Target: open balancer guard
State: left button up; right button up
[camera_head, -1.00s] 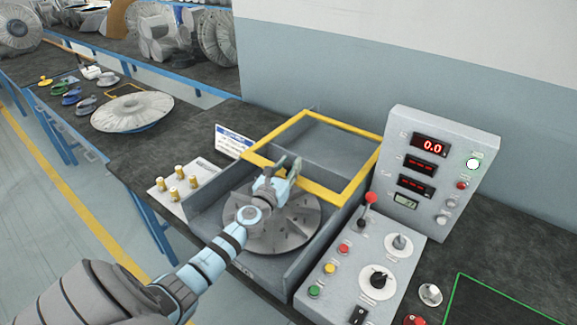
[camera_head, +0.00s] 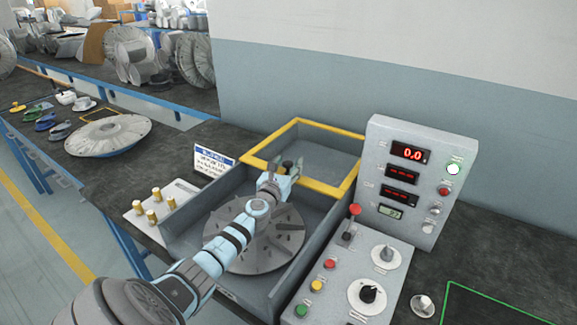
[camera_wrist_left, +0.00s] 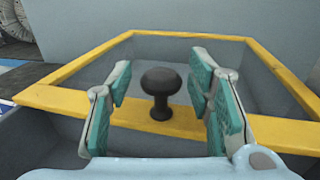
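The balancer guard is a yellow-edged frame (camera_head: 318,188) at the rear of the grey balancer box, also seen in the wrist view (camera_wrist_left: 60,98). A black knob (camera_wrist_left: 161,90) stands on its near yellow bar. My left gripper (camera_head: 287,165) is at this bar. In the wrist view its green-padded fingers (camera_wrist_left: 165,105) are apart on either side of the knob, with visible gaps. The round slotted disc (camera_head: 265,245) lies exposed in the front of the box, partly hidden by my left arm. My right gripper is not in view.
A control panel with displays (camera_head: 415,180) and a console with a red-topped lever (camera_head: 354,210) stand right of the box. A plate with brass pegs (camera_head: 153,214) and a small sign (camera_head: 211,160) are left. A finned disc (camera_head: 108,134) lies farther left.

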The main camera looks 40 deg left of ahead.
pick_arm(q)
jog(key=v, duration=1.2)
